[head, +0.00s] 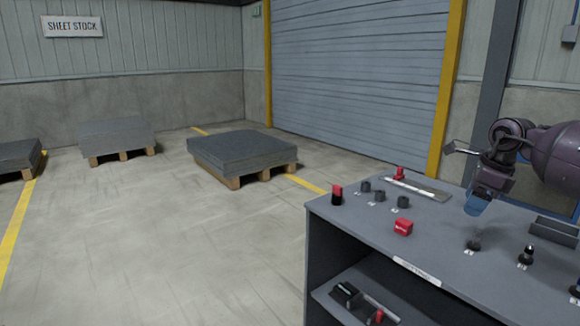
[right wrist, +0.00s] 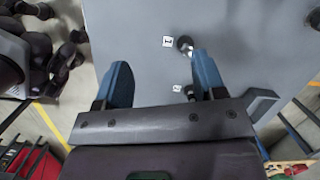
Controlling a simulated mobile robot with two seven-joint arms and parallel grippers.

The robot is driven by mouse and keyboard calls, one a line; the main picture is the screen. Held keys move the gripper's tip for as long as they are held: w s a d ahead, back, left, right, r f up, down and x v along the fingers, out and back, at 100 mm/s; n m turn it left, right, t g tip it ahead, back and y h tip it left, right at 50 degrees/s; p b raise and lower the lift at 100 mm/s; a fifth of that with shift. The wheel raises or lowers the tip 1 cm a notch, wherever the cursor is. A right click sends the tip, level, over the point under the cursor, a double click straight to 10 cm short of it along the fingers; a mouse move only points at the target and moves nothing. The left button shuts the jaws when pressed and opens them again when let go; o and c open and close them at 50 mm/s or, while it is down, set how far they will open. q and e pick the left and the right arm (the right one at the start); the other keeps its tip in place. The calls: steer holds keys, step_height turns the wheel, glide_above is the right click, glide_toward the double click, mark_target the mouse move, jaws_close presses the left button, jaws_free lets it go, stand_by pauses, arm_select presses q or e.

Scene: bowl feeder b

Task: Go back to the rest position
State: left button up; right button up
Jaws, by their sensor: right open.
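My right gripper (head: 476,206) is above the right part of a grey workbench (head: 345,222), with its blue fingers pointing down.
Black posts (head: 525,256) stand near the bench's right end. A red block (head: 403,227), a red-topped black piece (head: 337,194) and small dark cylinders (head: 379,195) occupy its left part. A dark tray (head: 553,231) lies at the right. Open floor (head: 150,240) stretches left towards sheet-stock pallets (head: 240,150).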

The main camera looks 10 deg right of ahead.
steer(key=w+a+r+m+t+y, duration=0.1)
steer(key=w+a+r+t+y, duration=0.3)
steer(key=a, duration=0.5)
steer(key=a+f+m+t+y+p, duration=0.15)
steer(key=a+m+t+y, duration=0.55)
steer(key=a+m, duration=0.7)
steer(key=s+a+f+m+t+h+p, duration=0.15)
steer(key=s+f+m+h, duration=0.25)
steer(key=s+f+m, duration=0.45)
steer(key=s+a+f+m+t+h+p, duration=0.15)
steer(key=s+f+m+h, duration=0.3)
steer(key=f+m, duration=0.65)
arm_select(q)
steer(key=shift+t, duration=0.3)
step_height(320, 180, up, 5)
steer(key=shift+a+r+p, duration=0.1)
steer(key=shift+a+p, duration=0.05)
steer(key=shift+p, duration=0.6)
arm_select(e)
steer(key=s+f+m+g+h, duration=0.2)
steer(key=s+f+m, duration=0.2)
steer(key=s, duration=0.9)
steer(key=s+f+m+g+h, duration=0.2)
steer(key=s+f+m, duration=0.3)
steer(key=s+f, duration=0.6)
steer(key=s+g, duration=0.1)
steer(key=s, duration=0.2)
steer(key=shift+s+d, duration=0.2)
steer(key=shift+d, duration=0.2)
